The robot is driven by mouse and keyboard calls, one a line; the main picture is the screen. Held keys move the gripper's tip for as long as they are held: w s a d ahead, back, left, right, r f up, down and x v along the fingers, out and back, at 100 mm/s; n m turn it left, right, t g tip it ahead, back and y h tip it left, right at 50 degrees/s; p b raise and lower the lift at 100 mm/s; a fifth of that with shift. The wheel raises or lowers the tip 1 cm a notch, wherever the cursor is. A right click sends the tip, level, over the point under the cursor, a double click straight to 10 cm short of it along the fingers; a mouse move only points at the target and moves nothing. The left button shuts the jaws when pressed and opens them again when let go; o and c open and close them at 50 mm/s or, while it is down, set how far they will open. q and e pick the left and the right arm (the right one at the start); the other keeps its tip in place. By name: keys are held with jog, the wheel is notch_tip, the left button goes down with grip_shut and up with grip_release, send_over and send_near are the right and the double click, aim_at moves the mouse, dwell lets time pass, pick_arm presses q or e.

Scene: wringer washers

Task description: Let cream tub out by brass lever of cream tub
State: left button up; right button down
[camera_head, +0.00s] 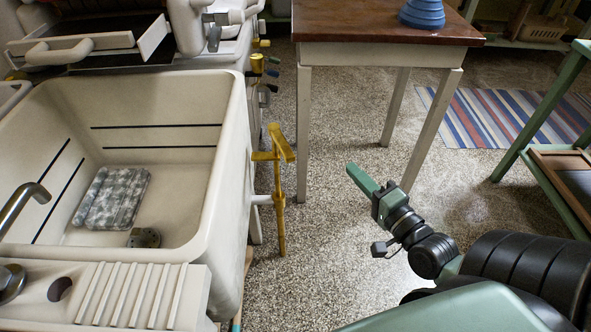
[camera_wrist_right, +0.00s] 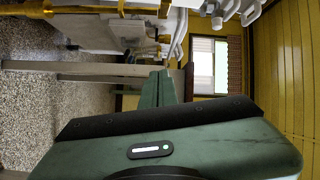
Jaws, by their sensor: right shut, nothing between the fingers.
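The cream tub (camera_head: 232,125) stands at the left in the head view, with dark lines along its inner walls. The brass lever (camera_head: 280,190) stands upright on a short pipe at the tub's right outer side. A brass part, probably this lever, shows at the top left of the wrist view (camera_wrist_right: 120,8). My right gripper (camera_head: 352,170) is shut and empty, to the right of the lever and apart from it. The wrist view shows its closed fingers (camera_wrist_right: 160,85). My left gripper is out of view.
A brown-topped table (camera_head: 380,22) with pale legs stands behind, with a blue stacked object (camera_head: 423,12) on it. A green-framed stand (camera_head: 535,120) is at the right, near a striped rug (camera_head: 490,118). Speckled floor is open between lever and gripper.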

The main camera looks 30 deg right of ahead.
aim_at(286, 163)
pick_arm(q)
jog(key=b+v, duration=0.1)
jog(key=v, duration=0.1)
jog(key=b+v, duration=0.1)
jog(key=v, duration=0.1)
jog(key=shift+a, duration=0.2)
pick_arm(e)
jog(key=w+a+m+y, duration=0.1)
jog(key=w+a+y, duration=0.1)
jog(key=w+a, duration=0.5)
jog(key=w, duration=0.3)
jog(key=shift+w, duration=0.35)
jog(key=shift+r, duration=0.1)
jog(key=shift+m, duration=0.3)
jog(key=a+p, duration=0.4)
jog(key=p, duration=0.1)
jog(key=shift+w+a+r, duration=0.1)
jog(key=shift+a, duration=0.15)
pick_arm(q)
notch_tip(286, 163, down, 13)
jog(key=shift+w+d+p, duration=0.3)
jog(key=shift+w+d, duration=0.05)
pick_arm(e)
jog(key=shift+a, duration=0.15)
